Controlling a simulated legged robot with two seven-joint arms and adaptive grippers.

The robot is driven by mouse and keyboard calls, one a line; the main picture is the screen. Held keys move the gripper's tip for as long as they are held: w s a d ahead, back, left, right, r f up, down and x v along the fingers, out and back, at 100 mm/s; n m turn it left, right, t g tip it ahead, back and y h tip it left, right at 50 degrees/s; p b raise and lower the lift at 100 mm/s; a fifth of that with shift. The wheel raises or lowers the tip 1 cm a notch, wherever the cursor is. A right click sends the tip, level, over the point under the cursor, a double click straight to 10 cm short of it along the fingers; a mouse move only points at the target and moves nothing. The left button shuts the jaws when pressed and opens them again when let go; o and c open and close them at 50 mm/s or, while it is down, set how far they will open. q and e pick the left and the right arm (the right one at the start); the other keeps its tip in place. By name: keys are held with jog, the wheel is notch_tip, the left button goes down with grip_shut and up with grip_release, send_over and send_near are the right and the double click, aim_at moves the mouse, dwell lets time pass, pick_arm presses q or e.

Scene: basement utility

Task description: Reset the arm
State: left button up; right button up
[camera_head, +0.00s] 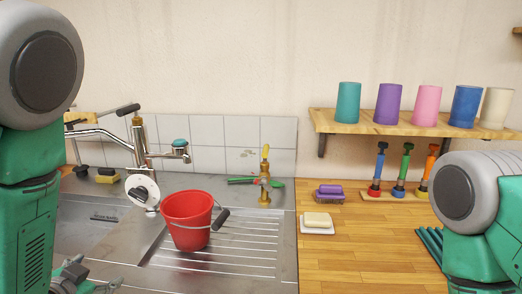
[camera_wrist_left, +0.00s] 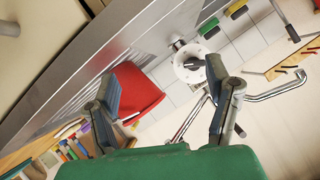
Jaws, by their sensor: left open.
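My left arm comes in at the left edge of the head view. Part of my left gripper (camera_head: 88,280) shows low beside it, over the steel sink unit, cut by the bottom edge. In the left wrist view the two fingers of the left gripper (camera_wrist_left: 168,78) are spread apart, with nothing held between them. A red bucket (camera_head: 188,220) stands on the drainboard, to the right of the left gripper; it also shows beyond one finger in the left wrist view (camera_wrist_left: 140,92). My right arm's green and grey links show at the right edge; its gripper is out of view.
A chrome faucet (camera_head: 140,150) rises behind the sink. A brass tap (camera_head: 265,180) stands right of the bucket. A soap dish (camera_head: 317,228) sits on the wooden counter (camera_head: 350,265). A wall shelf (camera_head: 350,128) holds several coloured cups. The counter's front middle is clear.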

pick_arm(q)
jog(key=s+d+f+n+g+b, duration=0.1)
jog(key=s+f+g, duration=0.3)
jog(key=s+f, duration=0.5)
jog(key=s+d+f+n+g+h+b, duration=0.1)
jog(key=s+d+f+g, duration=0.2)
jog(key=s+f, duration=0.5)
jog(key=s+d+f+n+g+b, duration=0.1)
jog(key=s+d+f+g, duration=0.2)
jog(key=s+f, duration=0.6)
jog(key=shift+s+d+f+n+g+h, duration=0.15)
jog(key=shift+s+f+n+g+h, duration=0.25)
jog(key=shift+g, duration=0.4)
jog(key=shift+w, duration=0.1)
